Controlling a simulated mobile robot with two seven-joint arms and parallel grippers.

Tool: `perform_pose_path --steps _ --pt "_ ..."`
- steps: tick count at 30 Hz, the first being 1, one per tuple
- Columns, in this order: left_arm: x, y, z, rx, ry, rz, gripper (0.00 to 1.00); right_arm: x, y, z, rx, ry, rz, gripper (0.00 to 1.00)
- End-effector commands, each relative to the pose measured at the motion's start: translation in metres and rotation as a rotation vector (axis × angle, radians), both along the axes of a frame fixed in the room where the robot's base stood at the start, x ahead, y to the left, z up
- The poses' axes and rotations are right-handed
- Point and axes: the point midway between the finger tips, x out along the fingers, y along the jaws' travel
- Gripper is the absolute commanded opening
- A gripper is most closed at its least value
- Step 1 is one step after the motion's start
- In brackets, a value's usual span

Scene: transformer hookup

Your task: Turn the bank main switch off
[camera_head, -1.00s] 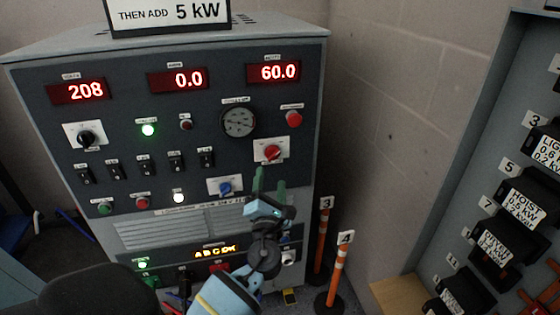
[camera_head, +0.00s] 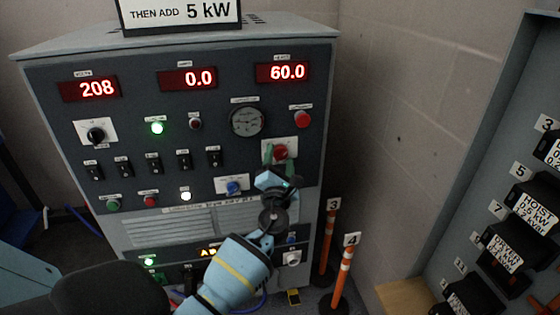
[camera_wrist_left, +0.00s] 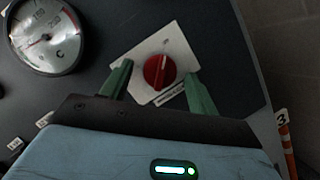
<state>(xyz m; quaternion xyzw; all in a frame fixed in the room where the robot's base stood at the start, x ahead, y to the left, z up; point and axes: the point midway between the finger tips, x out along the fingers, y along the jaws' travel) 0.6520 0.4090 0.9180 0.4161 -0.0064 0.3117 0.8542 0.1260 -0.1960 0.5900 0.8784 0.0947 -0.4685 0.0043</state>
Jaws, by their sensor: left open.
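A red rotary switch knob (camera_head: 281,152) with a white pointer line sits on a white plate on the grey cabinet's dark front panel. In the left wrist view the red knob (camera_wrist_left: 160,72) shows close up, its plate tilted in the picture. Its label is too small to read. My left gripper (camera_head: 281,160) is open in front of this knob. In the left wrist view one green finger stands on each side of the knob, with gaps showing; whether either finger touches the panel I cannot tell. My right gripper is not in view.
A round gauge (camera_head: 247,121) and a red push button (camera_head: 303,119) are near the knob. A blue knob (camera_head: 234,187) is below left. Orange-white posts (camera_head: 330,238) stand right of the cabinet. A rack of black labelled units (camera_head: 528,205) is at far right.

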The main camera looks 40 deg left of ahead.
Motion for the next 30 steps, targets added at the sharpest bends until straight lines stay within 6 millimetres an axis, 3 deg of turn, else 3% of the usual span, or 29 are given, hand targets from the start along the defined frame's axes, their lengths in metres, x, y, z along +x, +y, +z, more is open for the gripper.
perform_pose_path --steps 1,11,20,30 --pt "0.0 0.0 0.0 0.0 0.0 0.0 0.59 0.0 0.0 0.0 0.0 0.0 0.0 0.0" --pt "0.0 0.0 0.0 0.0 0.0 0.0 0.16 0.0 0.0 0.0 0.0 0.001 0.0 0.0" --pt "0.0 0.0 -0.002 -0.025 -0.03 0.001 0.16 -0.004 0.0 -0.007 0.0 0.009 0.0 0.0" --pt "0.002 -0.002 -0.007 -0.17 -0.2 -0.001 0.16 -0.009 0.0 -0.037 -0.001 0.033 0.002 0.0"
